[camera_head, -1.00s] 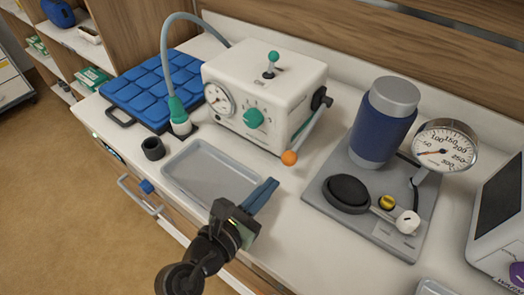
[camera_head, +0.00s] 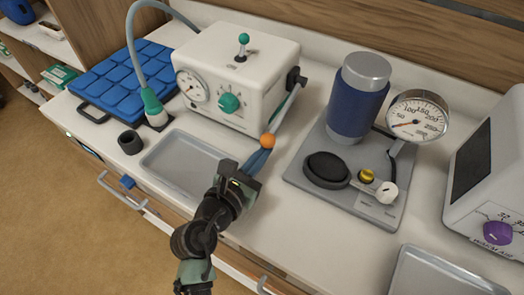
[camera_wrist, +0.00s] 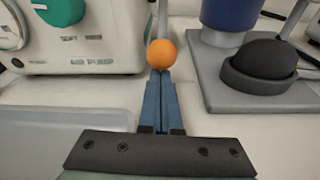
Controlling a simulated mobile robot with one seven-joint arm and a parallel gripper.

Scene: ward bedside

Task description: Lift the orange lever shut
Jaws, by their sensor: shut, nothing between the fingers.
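The orange lever is a grey rod (camera_head: 286,117) with an orange ball (camera_head: 267,141) at its end. It hangs slanting down from a dark pivot on the right side of the white air pump (camera_head: 237,67). My gripper (camera_head: 262,155) has its blue fingers closed together with nothing between them. Its fingertips are right at the ball, which also shows in the wrist view (camera_wrist: 161,54) just beyond the tips of my gripper (camera_wrist: 161,76). I cannot tell whether they touch.
A grey tray (camera_head: 160,162) lies left of my gripper. A grey base plate (camera_head: 299,177) with a blue cylinder (camera_head: 356,103), black pad (camera_head: 326,168) and gauge (camera_head: 416,118) stands to the right.

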